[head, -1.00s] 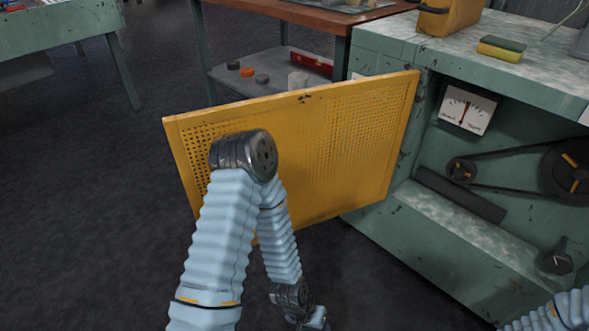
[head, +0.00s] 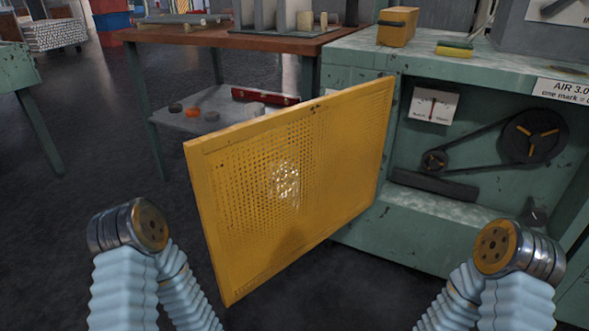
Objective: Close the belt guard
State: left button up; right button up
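The belt guard (head: 330,170) is a yellow perforated panel. It stands swung open, hinged at its right edge on the green machine cabinet (head: 420,225), with its free edge at the left toward me. The open bay shows a belt (head: 480,143) around a small pulley (head: 434,162) and a large pulley (head: 534,136). My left arm (head: 130,245) is left of the guard's free edge, apart from it in the picture. My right arm (head: 500,270) is in front of the cabinet at the lower right. Both grippers are out of view below the frame.
A white gauge (head: 434,106) is inside the bay and a dark knob (head: 534,216) at its lower right. A yellow box (head: 397,27) and a sponge (head: 454,48) lie on the cabinet top. A wooden bench (head: 230,37) stands behind the guard.

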aim_at(237, 274)
jog(key=i+j+z, duration=0.15)
jog(key=j+z, duration=0.15)
jog(key=j, duration=0.2)
jog(key=i+j+z, duration=0.1)
jog(key=j+z, duration=0.25)
jog(key=j, duration=0.2)
jog(key=j+z, duration=0.3)
jog(key=j, duration=0.3)
jog(key=i+j+z, duration=0.1)
jog(key=j+z, duration=0.7)
jog(key=j, duration=0.2)
